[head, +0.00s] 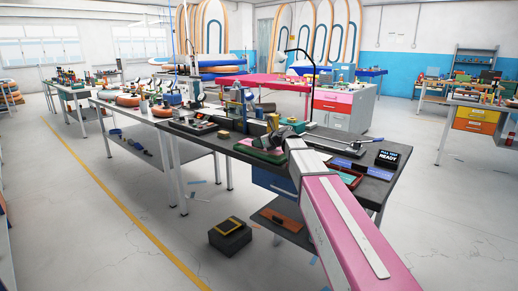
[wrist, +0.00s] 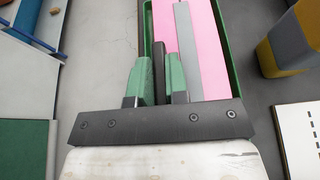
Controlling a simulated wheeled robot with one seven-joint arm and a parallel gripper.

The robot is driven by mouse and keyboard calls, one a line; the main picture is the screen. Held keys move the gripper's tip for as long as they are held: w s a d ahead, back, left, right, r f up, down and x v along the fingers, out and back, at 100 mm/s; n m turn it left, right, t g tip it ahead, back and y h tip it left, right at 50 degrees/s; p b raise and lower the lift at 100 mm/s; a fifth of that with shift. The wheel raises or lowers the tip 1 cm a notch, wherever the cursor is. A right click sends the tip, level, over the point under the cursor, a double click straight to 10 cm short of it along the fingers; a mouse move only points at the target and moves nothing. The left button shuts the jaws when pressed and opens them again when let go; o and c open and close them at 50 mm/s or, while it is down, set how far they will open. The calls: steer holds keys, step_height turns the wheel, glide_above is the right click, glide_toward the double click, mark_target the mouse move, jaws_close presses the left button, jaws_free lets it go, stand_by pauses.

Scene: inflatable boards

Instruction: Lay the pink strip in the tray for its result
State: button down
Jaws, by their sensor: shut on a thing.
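My gripper (wrist: 159,82) has green fingertips, closed on a narrow dark piece (wrist: 158,66) that stands between them. I cannot tell whether this piece is part of a pink strip. Beyond the fingers is a green-walled tray (wrist: 236,62), with pink strip material (wrist: 208,45) inside and a grey bar (wrist: 185,35) lengthwise along it. In the head view, my gripper (head: 274,139) is low over the green tray (head: 257,156) on the dark bench; my arm partly hides the spot.
A yellow and grey block (wrist: 290,43) is right of the green tray in the wrist view. Tools crowd the bench's left part. A dark box (head: 230,238) sits on the floor.

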steer(key=shift+f, duration=1.3)
steer(key=c, duration=1.4)
jaws_free()
steer(key=shift+f, duration=0.1)
step_height(320, 180, up, 5)
glide_above(278, 154)
steer(key=shift+f, duration=0.1)
